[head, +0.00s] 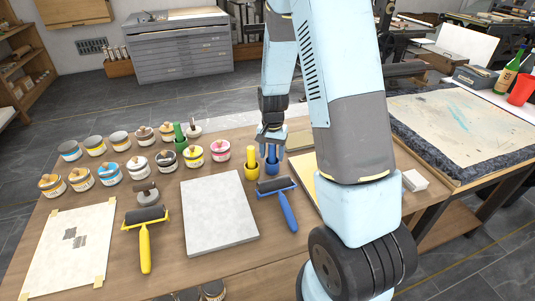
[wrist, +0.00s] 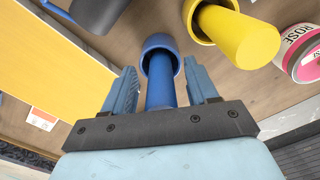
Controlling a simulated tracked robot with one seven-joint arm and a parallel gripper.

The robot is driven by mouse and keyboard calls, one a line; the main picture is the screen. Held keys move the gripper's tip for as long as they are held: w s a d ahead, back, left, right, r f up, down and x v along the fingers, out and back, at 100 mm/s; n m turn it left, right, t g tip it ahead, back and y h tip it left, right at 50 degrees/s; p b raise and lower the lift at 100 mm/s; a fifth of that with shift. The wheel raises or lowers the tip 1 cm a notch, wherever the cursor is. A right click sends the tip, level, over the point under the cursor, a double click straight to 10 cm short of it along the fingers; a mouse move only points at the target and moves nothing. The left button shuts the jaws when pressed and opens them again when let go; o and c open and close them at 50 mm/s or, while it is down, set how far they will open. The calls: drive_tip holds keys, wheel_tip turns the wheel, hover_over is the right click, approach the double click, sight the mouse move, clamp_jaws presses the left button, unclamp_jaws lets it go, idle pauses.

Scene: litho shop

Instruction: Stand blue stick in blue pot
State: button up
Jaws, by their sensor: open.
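The blue pot (head: 272,168) stands on the wooden bench, just right of the yellow pot, and shows in the wrist view (wrist: 151,43). The blue stick (wrist: 161,90) has its far end inside the blue pot and runs up between my fingers. My gripper (head: 270,148) is directly above the blue pot, pointing down. In the wrist view my gripper (wrist: 160,75) is open, with one finger on each side of the stick and visible gaps. The stick's near end is hidden behind the gripper's dark bar.
A yellow pot (head: 252,174) with a yellow stick (wrist: 243,40) stands close beside the blue pot. A blue-handled roller (head: 288,212) lies just in front. A pink-labelled can (head: 220,151) is to the left, and a grey slab (head: 219,213) lies nearer the front.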

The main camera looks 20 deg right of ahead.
drive_tip(key=shift+r, duration=0.1)
wheel_tip(320, 180, up, 13)
drive_tip(key=shift+r, duration=0.2)
idle(0.5)
drive_tip(key=shift+r, duration=0.1)
idle(0.5)
drive_tip(key=s+r+n+t, duration=0.2)
drive_tip(key=s+r+n, duration=0.1)
drive_tip(key=s+r, duration=0.6)
drive_tip(key=s+a+r+n+t, duration=0.1)
drive_tip(key=s+r+n+t, duration=0.2)
drive_tip(key=s+r, duration=0.7)
drive_tip(key=shift+s+a+r+n+t, duration=0.25)
drive_tip(key=shift+s+n+t, duration=0.05)
drive_tip(key=shift+s, duration=2.55)
